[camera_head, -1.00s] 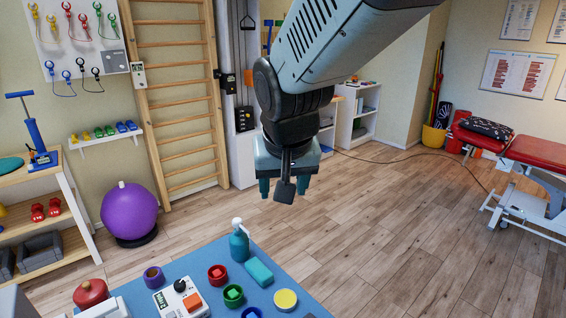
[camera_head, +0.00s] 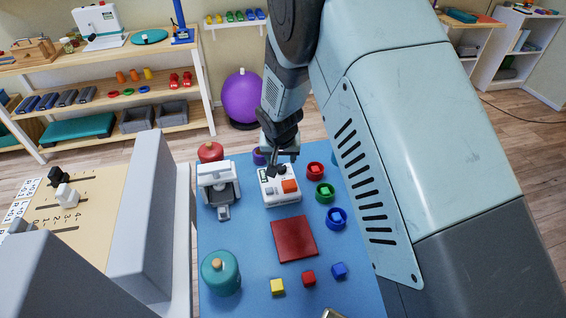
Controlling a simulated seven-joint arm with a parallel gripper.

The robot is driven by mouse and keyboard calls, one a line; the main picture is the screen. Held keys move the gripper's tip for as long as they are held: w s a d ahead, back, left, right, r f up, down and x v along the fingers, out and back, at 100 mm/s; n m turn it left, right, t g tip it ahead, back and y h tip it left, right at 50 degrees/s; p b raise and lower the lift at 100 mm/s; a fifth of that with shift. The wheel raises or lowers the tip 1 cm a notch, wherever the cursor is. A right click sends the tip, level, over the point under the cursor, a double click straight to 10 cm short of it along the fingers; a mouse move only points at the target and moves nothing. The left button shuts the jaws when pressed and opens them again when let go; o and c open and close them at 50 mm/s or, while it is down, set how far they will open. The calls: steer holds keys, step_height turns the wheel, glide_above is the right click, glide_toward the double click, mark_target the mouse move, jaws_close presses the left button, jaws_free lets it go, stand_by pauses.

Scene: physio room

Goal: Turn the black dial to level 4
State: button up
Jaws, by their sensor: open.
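A white box (camera_head: 282,199) with an orange block-shaped button (camera_head: 290,186) stands on the blue table, and the black dial on its top was visible a second ago. In the current view my gripper (camera_head: 281,163) is right over the back of this box, pointing down. It covers the dial, so I cannot make out the dial's pointer or level marks. My gripper is open. Whether its fingers touch the dial cannot be told from this view.
The blue table (camera_head: 243,262) also holds a red mat (camera_head: 294,239), a white device (camera_head: 218,187), a teal pot (camera_head: 221,273), a red pot (camera_head: 210,152), a green ring (camera_head: 325,192) and small cubes. A beige panel (camera_head: 98,205) with black and white knobs stands left.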

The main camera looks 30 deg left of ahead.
mark_target(282, 167)
steer(key=x, duration=0.6)
steer(key=shift+w+f, duration=0.2)
steer(key=shift+f, duration=0.1)
steer(key=c, duration=1)
steer(key=shift+c, duration=0.2)
steer(key=n+y, duration=0.1)
steer(key=n, duration=0.1)
steer(key=n+g, duration=0.1)
steer(key=n, duration=0.2)
steer(key=shift+w+d+y, duration=0.15)
steer(key=shift+w+y, duration=0.05)
steer(key=shift+y, duration=0.2)
steer(key=n+g, duration=0.1)
steer(key=n, duration=0.2)
steer(key=n+g, duration=0.1)
steer(key=n, duration=0.2)
steer(key=shift+w+n+g+y, duration=0.1)
steer(key=shift+n+g+y, duration=0.2)
steer(key=shift+g, duration=0.1)
